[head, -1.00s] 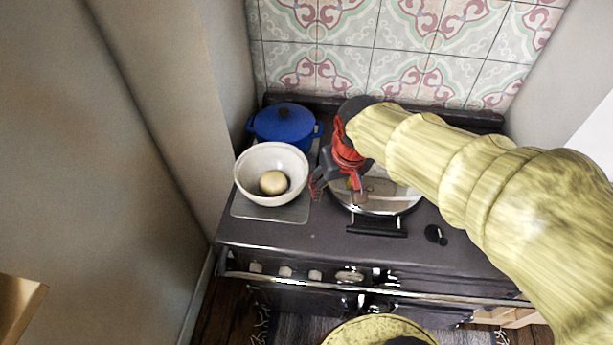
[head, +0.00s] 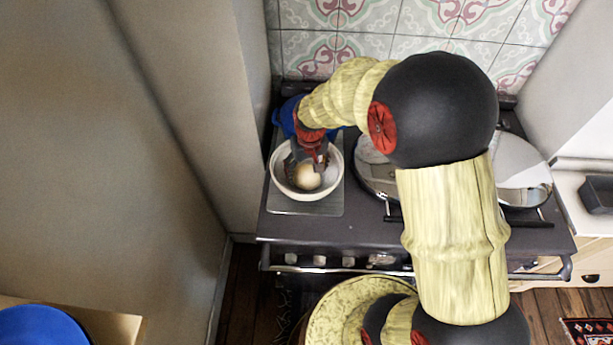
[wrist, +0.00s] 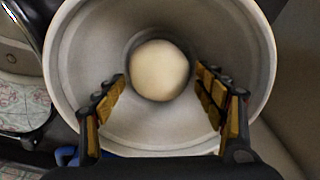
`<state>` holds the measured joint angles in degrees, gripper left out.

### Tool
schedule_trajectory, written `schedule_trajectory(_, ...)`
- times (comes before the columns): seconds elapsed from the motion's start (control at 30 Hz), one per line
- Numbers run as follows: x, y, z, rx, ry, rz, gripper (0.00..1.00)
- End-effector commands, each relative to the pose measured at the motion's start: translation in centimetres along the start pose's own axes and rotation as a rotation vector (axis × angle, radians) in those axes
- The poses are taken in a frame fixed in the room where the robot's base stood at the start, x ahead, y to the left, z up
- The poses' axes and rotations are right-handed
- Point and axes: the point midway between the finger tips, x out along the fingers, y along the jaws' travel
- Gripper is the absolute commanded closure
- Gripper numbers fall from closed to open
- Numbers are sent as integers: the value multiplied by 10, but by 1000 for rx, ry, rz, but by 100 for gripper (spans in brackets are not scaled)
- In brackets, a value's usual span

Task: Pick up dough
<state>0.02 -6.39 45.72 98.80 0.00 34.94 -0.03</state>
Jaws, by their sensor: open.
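The dough (head: 307,177) is a pale round ball lying in the bottom of a white bowl (head: 279,181). In the wrist view the dough (wrist: 159,70) sits just beyond my fingertips, in the middle of the bowl (wrist: 75,85). My gripper (head: 309,160) points down into the bowl from above. The fingers appear apart from the dough. The far edge of the bowl is partly hidden by my gripper in the head view.
The bowl stands on a grey plate (head: 335,205) at the left of the dark stove (head: 330,228). A blue pot (head: 287,115) is close behind it, and a wall (head: 215,100) rises at the left. Shiny round lids (head: 520,165) lie to the right.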

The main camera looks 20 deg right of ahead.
Motion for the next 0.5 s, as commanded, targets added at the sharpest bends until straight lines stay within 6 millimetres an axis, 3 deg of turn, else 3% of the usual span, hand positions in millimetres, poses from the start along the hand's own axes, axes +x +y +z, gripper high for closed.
schedule_trajectory(0.17,24,0,1,0,-2,0,29)
schedule_trajectory(0.4,26,0,0,0,0,0,29)
schedule_trajectory(0.5,26,0,0,0,0,0,35)
